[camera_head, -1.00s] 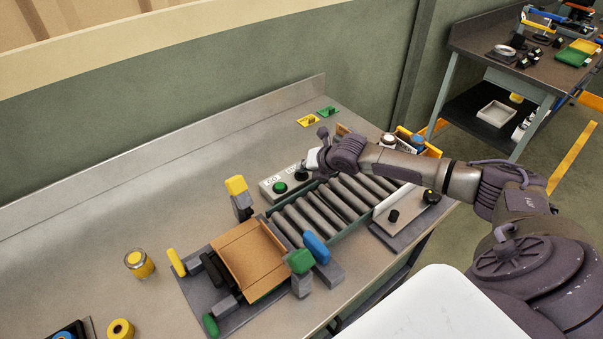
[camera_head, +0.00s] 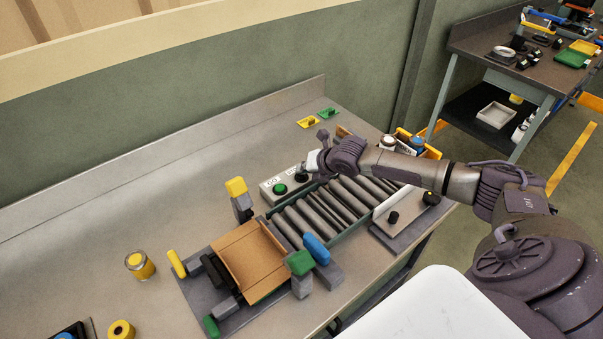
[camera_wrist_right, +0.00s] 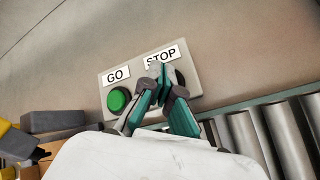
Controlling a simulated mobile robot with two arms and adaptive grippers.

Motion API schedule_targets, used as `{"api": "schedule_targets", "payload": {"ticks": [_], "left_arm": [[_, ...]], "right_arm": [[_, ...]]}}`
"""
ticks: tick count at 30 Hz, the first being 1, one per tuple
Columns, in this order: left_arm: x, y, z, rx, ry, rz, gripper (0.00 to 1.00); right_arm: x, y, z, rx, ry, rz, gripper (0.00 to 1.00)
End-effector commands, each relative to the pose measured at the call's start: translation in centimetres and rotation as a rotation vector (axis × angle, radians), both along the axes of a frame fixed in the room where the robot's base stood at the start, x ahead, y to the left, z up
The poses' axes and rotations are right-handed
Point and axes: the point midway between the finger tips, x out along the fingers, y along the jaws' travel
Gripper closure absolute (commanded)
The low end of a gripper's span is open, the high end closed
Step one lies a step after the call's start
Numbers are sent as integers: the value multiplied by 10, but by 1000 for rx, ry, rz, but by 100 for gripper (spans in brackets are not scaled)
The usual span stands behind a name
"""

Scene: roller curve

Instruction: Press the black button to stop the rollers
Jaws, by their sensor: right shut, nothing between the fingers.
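The grey button box (camera_head: 267,198) stands on the bench beside the rollers. It carries a green button (camera_head: 280,189) labelled GO and a black button (camera_head: 301,178) labelled STOP. In the right wrist view the black button (camera_wrist_right: 179,78) is partly hidden behind my fingers, and the green button (camera_wrist_right: 118,99) is clear to the left. My right gripper (camera_wrist_right: 158,72) is shut and empty, its tips over the STOP label beside the black button. In the head view the right gripper (camera_head: 312,163) is just above the black button; contact cannot be told. My left gripper is not in view.
The roller conveyor (camera_head: 318,212) runs beside the button box. A yellow-lidded jar (camera_head: 140,265) stands to the left. The bench behind is mostly clear up to the wall.

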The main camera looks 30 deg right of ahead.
Motion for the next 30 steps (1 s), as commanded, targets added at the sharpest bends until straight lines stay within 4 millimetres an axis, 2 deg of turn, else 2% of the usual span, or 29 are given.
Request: {"api": "schedule_targets", "payload": {"ticks": [5, 17, 30], "left_arm": [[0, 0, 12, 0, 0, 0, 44], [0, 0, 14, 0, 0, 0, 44], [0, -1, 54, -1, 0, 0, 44]], "right_arm": [[0, 0, 12, 0, 0, 0, 100], [0, 0, 14, 0, -1, -1, 100], [1, 0, 57, -1, -2, 0, 100]]}}
